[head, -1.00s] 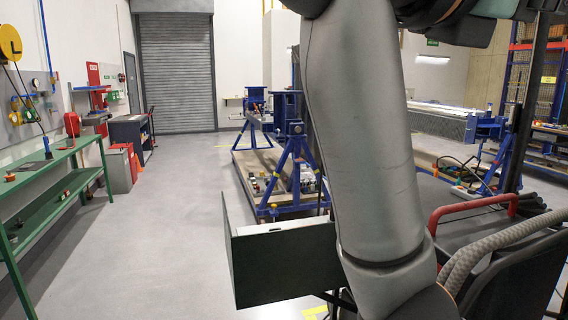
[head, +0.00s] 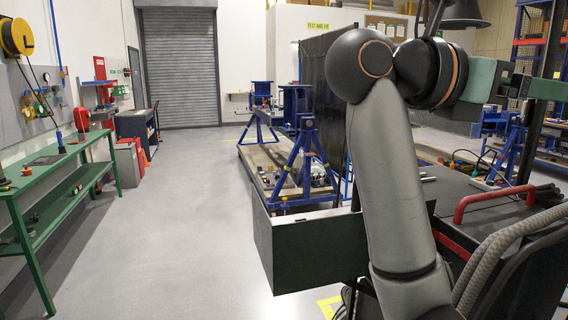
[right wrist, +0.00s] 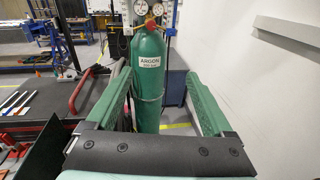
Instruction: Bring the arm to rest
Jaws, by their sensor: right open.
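My right arm (head: 390,190) rises through the right half of the head view, bent at a round dark elbow joint (head: 362,65). Its forearm runs right to a green section (head: 487,80) near the right edge. In the right wrist view my right gripper (right wrist: 160,84) has its two green fingers wide apart with nothing held. A green argon cylinder (right wrist: 148,85) stands upright beyond the fingers and shows between them; the distance to it is hard to tell. My left gripper is in neither view.
Blue jig stands (head: 300,150) stand on a pallet behind a dark open-topped box (head: 310,250). A black cart top (head: 470,205) with a red handle (head: 490,203) lies right of my arm. A green bench (head: 50,165) lines the left. The grey floor (head: 190,230) between is clear.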

